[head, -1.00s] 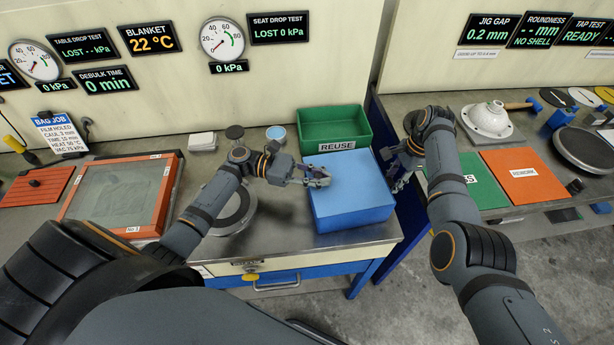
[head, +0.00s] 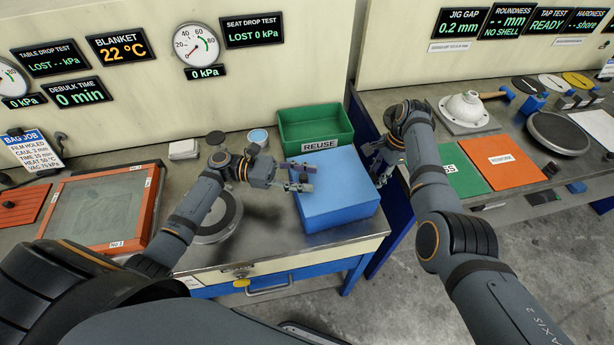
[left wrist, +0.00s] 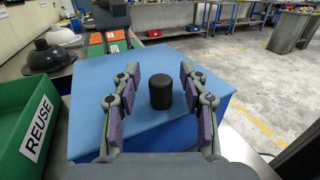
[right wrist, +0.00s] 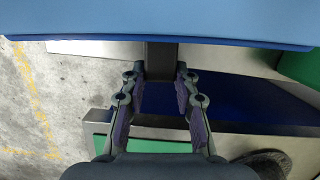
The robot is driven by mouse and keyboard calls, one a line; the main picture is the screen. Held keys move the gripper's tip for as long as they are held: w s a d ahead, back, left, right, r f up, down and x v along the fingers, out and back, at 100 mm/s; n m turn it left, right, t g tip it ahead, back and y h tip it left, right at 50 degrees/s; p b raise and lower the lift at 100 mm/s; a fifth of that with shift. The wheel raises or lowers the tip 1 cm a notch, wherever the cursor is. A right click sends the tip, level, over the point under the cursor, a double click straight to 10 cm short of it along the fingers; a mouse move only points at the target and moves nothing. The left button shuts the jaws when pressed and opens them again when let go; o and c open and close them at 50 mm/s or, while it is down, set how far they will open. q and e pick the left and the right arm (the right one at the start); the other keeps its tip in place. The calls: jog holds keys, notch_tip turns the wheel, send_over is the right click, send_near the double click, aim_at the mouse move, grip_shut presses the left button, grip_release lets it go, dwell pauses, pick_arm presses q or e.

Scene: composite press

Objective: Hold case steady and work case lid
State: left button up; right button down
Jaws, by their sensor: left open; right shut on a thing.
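The blue case (head: 340,195) stands shut at the front right corner of the bench, its flat blue lid on top. My left gripper (head: 305,176) is open over the left part of the lid. In the left wrist view a short black knob (left wrist: 160,92) stands upright on the lid (left wrist: 215,88), between the open fingers and apart from them. My right gripper (head: 379,165) is at the case's right side. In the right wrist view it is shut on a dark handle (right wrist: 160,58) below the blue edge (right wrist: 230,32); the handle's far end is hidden.
A green REUSE bin (head: 315,127) stands right behind the case. A round grey plate (head: 218,218) and an orange-framed panel (head: 105,210) lie to the left. A gap separates this bench from the right bench, with green and orange mats (head: 503,158).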

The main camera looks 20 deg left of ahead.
pick_arm(q)
jog(key=s+a, duration=0.2)
jog(key=a, duration=0.9)
pick_arm(e)
jog(key=c, duration=0.9)
grip_release()
jog(key=shift+c, duration=0.2)
